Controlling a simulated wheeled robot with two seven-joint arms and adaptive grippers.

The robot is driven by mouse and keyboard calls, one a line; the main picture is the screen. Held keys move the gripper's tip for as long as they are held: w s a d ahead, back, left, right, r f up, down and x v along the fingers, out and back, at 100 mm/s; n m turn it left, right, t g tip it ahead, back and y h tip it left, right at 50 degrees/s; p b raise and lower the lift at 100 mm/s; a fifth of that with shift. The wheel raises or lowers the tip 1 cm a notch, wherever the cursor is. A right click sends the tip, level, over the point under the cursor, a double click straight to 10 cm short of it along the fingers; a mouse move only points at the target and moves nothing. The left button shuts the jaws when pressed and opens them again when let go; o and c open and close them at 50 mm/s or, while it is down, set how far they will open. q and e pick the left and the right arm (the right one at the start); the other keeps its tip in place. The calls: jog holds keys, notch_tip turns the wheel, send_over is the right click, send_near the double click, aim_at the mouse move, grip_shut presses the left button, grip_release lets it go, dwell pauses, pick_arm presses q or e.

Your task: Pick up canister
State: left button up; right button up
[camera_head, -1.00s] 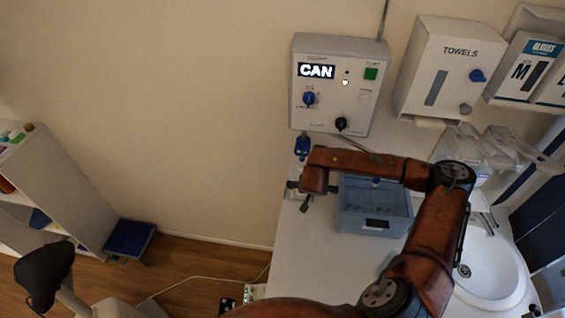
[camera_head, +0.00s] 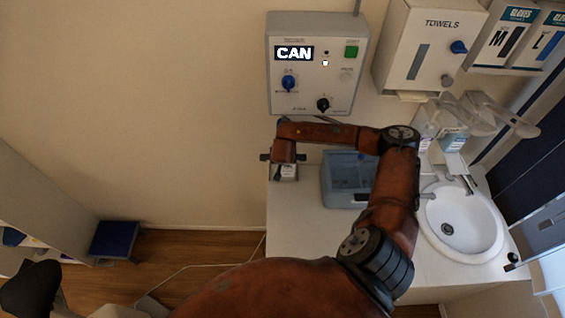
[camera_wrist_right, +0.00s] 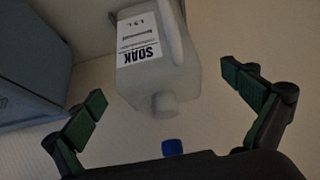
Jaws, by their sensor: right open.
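The canister (camera_wrist_right: 150,55) is a whitish translucent bottle with a white label reading SOAK and a pale cap. In the right wrist view it lies between the spread fingers, its cap end toward the gripper. In the head view the canister (camera_head: 285,173) shows only in part below my right wrist, on the white counter. My right gripper (camera_wrist_right: 175,105) is open, with dark green finger pads apart on both sides and not visibly touching the canister. In the head view the right gripper (camera_head: 283,158) is over the canister. My left gripper is not in view.
A blue-grey bin (camera_head: 342,200) stands on the counter (camera_head: 300,235) close to the right of the canister. A control box (camera_head: 315,65) reading CAN hangs on the wall above. A sink (camera_head: 447,228) and bottles (camera_head: 452,138) are farther right. The front counter is clear.

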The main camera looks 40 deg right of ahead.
aim_at(284, 166)
jog(key=shift+w+d+f+p, duration=0.1)
jog(key=shift+d+f+p, duration=0.4)
jog(key=shift+p, duration=0.2)
jog(key=x, duration=0.2)
jog(key=shift+w+f, duration=0.2)
jog(key=shift+f, duration=0.1)
jog(key=shift+c, duration=1.4)
jog(key=shift+w, duration=0.1)
jog(key=c, duration=0.5)
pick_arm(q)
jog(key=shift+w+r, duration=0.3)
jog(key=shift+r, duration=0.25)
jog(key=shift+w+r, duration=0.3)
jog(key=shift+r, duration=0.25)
pick_arm(e)
jog(key=c, duration=0.8)
jog(key=shift+r, duration=0.1)
jog(key=shift+c, duration=0.2)
